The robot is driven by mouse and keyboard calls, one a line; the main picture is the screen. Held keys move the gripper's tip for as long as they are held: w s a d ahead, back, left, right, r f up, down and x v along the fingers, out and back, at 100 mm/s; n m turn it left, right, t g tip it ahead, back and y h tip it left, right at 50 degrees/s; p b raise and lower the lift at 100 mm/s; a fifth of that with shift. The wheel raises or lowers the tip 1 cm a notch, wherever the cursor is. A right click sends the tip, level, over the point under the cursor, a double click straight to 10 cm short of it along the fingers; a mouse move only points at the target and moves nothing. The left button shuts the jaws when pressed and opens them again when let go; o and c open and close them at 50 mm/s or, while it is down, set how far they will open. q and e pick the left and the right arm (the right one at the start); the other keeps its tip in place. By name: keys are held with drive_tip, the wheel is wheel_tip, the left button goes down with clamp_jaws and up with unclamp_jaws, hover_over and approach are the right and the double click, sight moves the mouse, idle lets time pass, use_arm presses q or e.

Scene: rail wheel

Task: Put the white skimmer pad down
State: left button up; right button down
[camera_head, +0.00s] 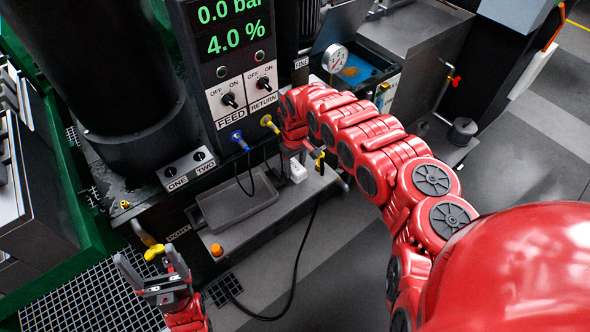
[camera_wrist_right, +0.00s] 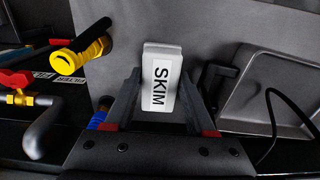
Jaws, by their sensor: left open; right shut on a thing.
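The white skimmer pad (camera_wrist_right: 160,68) is a small white block marked SKIM. It stands out between the two fingers of my right gripper (camera_wrist_right: 158,105), which is shut on it. In the head view the pad (camera_head: 297,171) is a small white shape below the right gripper (camera_head: 294,150), over the grey bench ledge (camera_head: 290,200). I cannot tell whether it touches the ledge. My left gripper (camera_head: 150,275) is open and empty at the lower left, above the floor grating.
A shallow grey tray (camera_head: 238,205) lies on the ledge left of the pad and also shows in the right wrist view (camera_wrist_right: 268,85). A black cable (camera_head: 296,262) hangs over the ledge's front. A yellow-and-black handle (camera_wrist_right: 85,48) and a red-handled valve (camera_wrist_right: 18,88) are close by.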

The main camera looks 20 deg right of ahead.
sight(295, 166)
drive_tip(key=shift+f, duration=0.1)
drive_tip(key=shift+c, duration=1.2)
unclamp_jaws()
drive_tip(key=shift+r, duration=0.2)
wheel_tip(295, 166, up, 12)
drive_tip(key=shift+p, duration=0.4)
